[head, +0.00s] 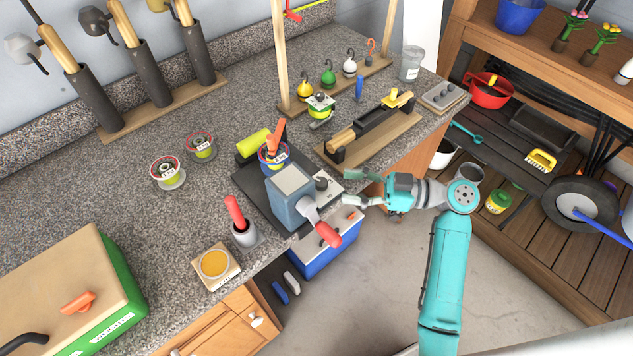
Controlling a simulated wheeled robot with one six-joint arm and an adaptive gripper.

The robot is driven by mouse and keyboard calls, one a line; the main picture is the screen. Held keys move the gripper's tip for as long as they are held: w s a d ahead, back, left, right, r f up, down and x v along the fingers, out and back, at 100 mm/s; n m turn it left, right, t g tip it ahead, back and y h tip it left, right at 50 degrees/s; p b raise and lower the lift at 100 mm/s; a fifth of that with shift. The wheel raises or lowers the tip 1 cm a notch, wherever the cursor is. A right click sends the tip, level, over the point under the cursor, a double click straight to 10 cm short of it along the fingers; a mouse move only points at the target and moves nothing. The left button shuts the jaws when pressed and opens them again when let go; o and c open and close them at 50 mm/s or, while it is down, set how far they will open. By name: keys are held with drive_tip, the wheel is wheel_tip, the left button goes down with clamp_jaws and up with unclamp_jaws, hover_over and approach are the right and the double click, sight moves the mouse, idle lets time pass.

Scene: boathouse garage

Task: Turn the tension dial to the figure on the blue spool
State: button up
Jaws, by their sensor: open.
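The blue spool (269,158) sits on the far side of the winding machine, with a pale label on top whose figure is too small to read. An orange object stands at it. The machine has a blue-grey box (289,195) and a red-handled crank (328,235) at its front. The tension dial (321,183) is a small dark knob on a light plate (329,190) right of the box. Its setting is not legible. My gripper (350,188) is open and empty just right of the dial, apparently apart from it, fingers pointing left.
Two red-rimmed spools (167,170) (200,146) and a green-yellow spool (320,105) stand on the grey counter (110,195). A cup with a red-handled tool (242,230) and an amber pot (215,264) are near the front edge. A wooden rack (365,138) lies behind my gripper.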

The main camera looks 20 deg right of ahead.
sight(322, 182)
drive_tip(key=x, duration=0.7)
clamp_jaws()
